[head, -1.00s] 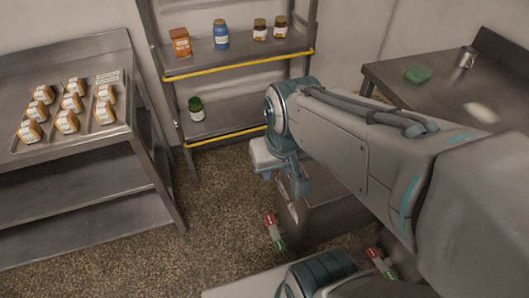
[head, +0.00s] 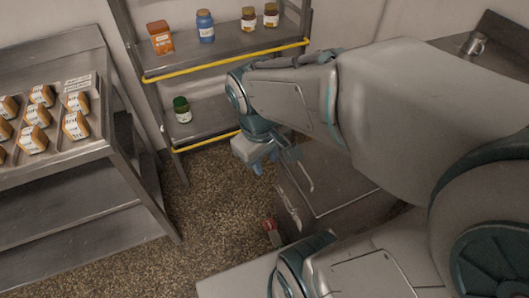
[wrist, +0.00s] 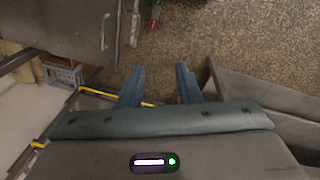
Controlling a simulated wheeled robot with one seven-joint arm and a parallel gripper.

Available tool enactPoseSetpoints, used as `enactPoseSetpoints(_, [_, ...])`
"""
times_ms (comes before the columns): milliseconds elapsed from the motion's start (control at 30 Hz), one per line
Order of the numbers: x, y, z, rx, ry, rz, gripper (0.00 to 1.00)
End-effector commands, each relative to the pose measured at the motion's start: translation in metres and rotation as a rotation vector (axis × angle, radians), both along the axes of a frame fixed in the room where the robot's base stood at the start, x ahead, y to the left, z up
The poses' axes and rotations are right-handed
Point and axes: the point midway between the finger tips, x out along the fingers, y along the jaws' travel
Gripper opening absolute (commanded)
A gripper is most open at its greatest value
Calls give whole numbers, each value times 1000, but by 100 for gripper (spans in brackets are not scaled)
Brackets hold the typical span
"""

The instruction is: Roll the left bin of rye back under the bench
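A grey metal bin with a flat lid (head: 335,180) stands on the floor, partly hidden behind my arm in the head view. A pale bar handle (head: 289,207) runs along its left-facing side. The bin also shows at the upper left of the wrist view (wrist: 60,25), with its handle (wrist: 106,32). My gripper (head: 272,164) hangs by the bin's far left end, beyond the handle. In the wrist view its two fingers (wrist: 160,76) are apart, with only floor between them. I cannot read which bin holds rye.
A red tag (head: 270,226) shows near the bin's near end. A shelf rack (head: 215,52) with jars stands behind my gripper. A steel table (head: 60,158) with labelled packs is at left. Speckled floor (head: 215,215) lies clear between table and bin. A bench with a metal cup (head: 474,43) is at right.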

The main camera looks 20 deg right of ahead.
Motion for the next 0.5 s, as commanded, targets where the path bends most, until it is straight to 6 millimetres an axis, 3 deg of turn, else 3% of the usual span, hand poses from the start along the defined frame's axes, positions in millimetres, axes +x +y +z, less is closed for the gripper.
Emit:
enactPoseSetpoints(33, [2,0,-20,-24,40,63,30])
enactPoseSetpoints(500, [19,-9,-120,-228,429,678,30])
